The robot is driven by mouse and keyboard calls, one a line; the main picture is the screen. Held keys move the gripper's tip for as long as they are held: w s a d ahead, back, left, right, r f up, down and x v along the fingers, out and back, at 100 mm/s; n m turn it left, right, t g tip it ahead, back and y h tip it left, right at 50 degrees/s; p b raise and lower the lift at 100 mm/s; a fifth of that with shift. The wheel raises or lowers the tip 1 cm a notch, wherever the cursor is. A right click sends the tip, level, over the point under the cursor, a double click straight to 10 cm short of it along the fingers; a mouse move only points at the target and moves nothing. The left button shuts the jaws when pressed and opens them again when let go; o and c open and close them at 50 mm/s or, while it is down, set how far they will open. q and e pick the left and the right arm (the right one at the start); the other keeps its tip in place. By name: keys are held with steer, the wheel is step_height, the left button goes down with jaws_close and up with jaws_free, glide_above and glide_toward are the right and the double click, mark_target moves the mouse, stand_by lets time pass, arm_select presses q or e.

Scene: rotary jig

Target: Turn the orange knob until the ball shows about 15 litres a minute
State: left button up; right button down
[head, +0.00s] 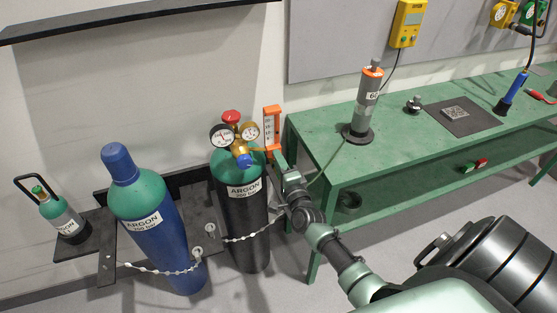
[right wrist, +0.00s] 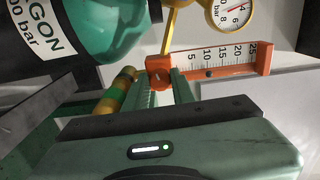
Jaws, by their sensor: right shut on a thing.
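The orange flowmeter (head: 271,128) stands upright at the regulator on the dark argon cylinder (head: 245,225). In the right wrist view, the flowmeter (right wrist: 262,60) lies sideways with its scale of 5 to 25 showing. A small dark ball (right wrist: 208,73) sits close to the 10 mark, below 15. The orange knob (right wrist: 158,80) is at the scale's low end, between my right gripper's fingertips. My right gripper (head: 279,160) is shut on it, and the fingers hide part of it. My left gripper is in neither view.
Two pressure gauges (head: 222,136) and a red cap sit beside the flowmeter. A blue argon cylinder (head: 148,225) and a small cylinder (head: 62,217) stand to the left, with chains in front. A green bench (head: 320,150) is close on the right, with a grey post on it.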

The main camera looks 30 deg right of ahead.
steer(key=n+p, duration=0.1)
steer(key=n, duration=0.5)
steer(key=shift+f+n, duration=0.1)
steer(key=shift+n, duration=0.2)
steer(key=n+p, duration=0.1)
steer(key=n, duration=0.4)
steer(key=shift+f, duration=0.1)
steer(key=shift+n, duration=0.4)
steer(key=c, duration=1.2)
jaws_free()
steer(key=shift+o, duration=0.2)
steer(key=shift+s, duration=0.15)
